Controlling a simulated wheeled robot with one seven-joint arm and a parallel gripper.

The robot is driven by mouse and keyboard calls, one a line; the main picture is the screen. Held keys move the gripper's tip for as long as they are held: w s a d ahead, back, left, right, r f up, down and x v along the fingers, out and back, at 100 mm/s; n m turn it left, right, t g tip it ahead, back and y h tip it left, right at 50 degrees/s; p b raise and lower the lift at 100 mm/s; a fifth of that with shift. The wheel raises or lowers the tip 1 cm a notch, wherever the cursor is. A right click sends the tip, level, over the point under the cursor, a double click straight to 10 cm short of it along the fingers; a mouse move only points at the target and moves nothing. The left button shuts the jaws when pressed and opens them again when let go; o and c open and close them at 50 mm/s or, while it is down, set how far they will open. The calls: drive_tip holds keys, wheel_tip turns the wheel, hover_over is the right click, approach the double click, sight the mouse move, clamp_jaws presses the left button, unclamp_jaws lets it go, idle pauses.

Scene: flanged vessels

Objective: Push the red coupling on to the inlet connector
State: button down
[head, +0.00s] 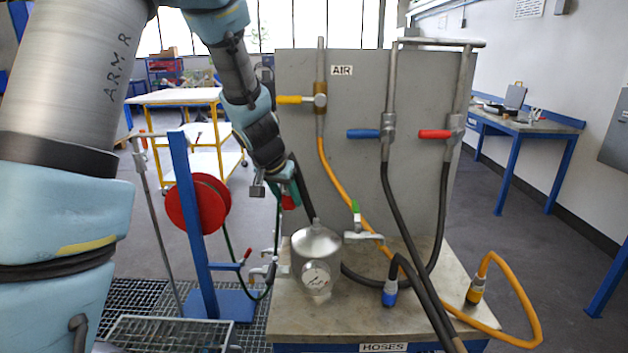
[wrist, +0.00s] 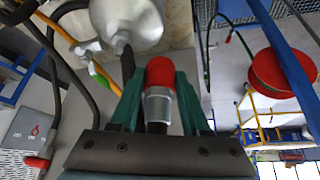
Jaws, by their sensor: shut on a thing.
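My gripper (head: 284,188) is shut on the red coupling (head: 289,202), just above and left of the silver vessel (head: 315,250). In the wrist view the red coupling (wrist: 160,72), with its metal collar, sits between the green fingers, its red end pointing away from my gripper. A dark hose runs back from the collar. The vessel also shows in the wrist view (wrist: 128,18), apart from the coupling. Metal fittings stand at both sides of the vessel, one with a green lever (head: 355,208). I cannot tell which fitting is the inlet connector.
A grey panel (head: 350,190) with yellow, blue and red valve levers stands behind the bench (head: 290,310). Black and orange hoses hang to the right of the vessel. A red reel (head: 198,201) on a blue post (head: 190,230) stands at the left.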

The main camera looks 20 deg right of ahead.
wheel_tip(320, 180, up, 4)
drive_tip(key=m, duration=0.2)
hover_over(315, 219)
drive_tip(key=shift+s+a+g+h, duration=0.1)
drive_tip(key=shift+g+h, duration=0.2)
drive_tip(key=shift+f, duration=0.1)
wheel_tip(315, 219, down, 5)
drive_tip(key=b, duration=0.5)
drive_tip(key=shift+f+b, duration=0.15)
drive_tip(key=shift+b, duration=0.25)
drive_tip(key=shift+a+f+b, duration=0.1)
drive_tip(key=shift+f+b, duration=1.75)
drive_tip(key=shift+b, duration=0.4)
drive_tip(key=shift+c, duration=1.4)
unclamp_jaws()
